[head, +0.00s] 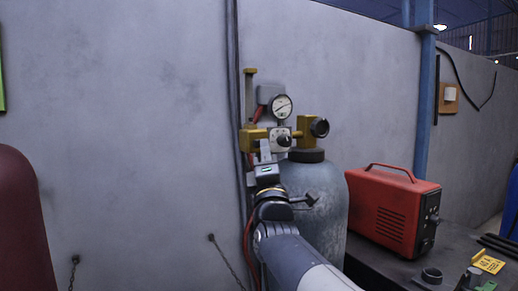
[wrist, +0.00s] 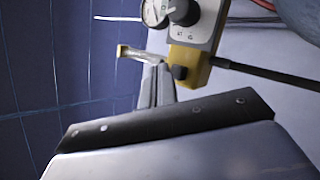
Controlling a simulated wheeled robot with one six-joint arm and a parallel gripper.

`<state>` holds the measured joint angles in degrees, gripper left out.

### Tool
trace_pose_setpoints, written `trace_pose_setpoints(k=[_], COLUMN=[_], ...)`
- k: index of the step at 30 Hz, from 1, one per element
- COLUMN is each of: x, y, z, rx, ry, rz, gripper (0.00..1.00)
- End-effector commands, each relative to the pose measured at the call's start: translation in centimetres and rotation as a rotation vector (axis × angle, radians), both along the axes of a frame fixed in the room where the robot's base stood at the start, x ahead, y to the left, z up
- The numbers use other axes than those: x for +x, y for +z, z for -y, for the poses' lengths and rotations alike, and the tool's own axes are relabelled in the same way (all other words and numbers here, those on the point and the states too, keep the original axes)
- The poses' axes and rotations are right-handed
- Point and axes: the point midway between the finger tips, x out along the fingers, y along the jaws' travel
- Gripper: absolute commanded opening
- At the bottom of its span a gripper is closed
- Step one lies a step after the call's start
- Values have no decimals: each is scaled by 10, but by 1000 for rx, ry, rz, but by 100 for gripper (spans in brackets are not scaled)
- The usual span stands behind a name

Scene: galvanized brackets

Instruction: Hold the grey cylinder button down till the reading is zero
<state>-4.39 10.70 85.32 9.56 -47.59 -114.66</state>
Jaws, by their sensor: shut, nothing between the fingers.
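The grey cylinder (head: 318,195) stands against the wall, with a brass-coloured valve assembly (head: 305,130) at its top. A round white gauge (head: 282,106) sits above a pale panel with a black knob (head: 283,140). The gauge's needle is too small to read; in the wrist view the gauge (wrist: 153,12) is cut off by the top edge. A small dark button (wrist: 180,72) sticks out of the yellow block below the panel. My gripper (head: 265,147) is shut and empty. Its fingertips (wrist: 160,68) are just left of the button in the wrist view; I cannot tell whether they touch.
A red machine with a handle (head: 393,212) stands on a dark bench right of the cylinder. A dark red cylinder (head: 18,225) is at the far left. Chains (head: 222,255) hang from the wall.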

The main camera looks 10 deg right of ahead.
Motion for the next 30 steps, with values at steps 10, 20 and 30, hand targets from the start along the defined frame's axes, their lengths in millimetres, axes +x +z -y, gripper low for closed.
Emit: trace_pose_setpoints(k=[10, 20, 30], x=[-4, -34, -48], y=[0, -2, 0], z=[1, 12, 16], rx=[0, 0, 1], ry=[-1, -2, -1], rz=[1, 1, 0], gripper=[0, 0, 0])
